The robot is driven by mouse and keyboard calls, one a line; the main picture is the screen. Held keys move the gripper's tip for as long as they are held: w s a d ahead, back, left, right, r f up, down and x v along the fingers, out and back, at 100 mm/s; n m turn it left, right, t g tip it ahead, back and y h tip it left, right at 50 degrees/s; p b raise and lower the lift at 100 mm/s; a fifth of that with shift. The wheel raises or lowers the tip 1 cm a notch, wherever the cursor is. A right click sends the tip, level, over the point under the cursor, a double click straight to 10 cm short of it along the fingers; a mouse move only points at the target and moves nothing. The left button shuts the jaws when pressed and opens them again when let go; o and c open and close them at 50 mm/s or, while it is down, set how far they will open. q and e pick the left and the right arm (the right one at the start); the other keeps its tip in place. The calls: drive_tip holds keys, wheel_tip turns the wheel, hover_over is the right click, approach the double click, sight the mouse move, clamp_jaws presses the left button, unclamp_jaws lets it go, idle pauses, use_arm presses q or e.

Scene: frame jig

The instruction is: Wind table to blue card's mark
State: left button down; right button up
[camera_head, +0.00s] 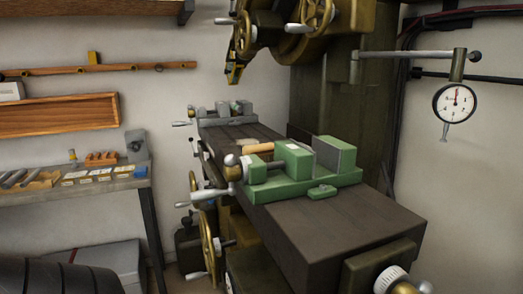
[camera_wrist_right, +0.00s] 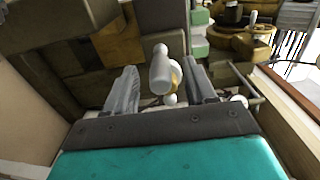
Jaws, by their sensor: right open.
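The long dark machine table (camera_head: 345,225) runs from the back left to the front right, with a green vise (camera_head: 300,175) on it. At its near end is a white graduated collar (camera_head: 388,279) on a brass hub, cut off by the picture's bottom edge. In the right wrist view my right gripper (camera_wrist_right: 160,68) is open, with a pale rounded handle (camera_wrist_right: 161,72) between its grey fingers; contact cannot be told. My left gripper is not in view.
A dial gauge (camera_head: 455,102) hangs from an arm at the right. Brass handwheels (camera_head: 207,243) stick out left of the table. A grey vise (camera_head: 222,113) sits at the table's far end. The side bench (camera_head: 110,187) and a wooden tray (camera_head: 60,117) are left.

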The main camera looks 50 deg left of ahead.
drive_tip(key=shift+w+a, duration=0.1)
drive_tip(key=shift+a, duration=0.4)
drive_tip(key=shift+c, duration=0.2)
clamp_jaws()
idle(0.3)
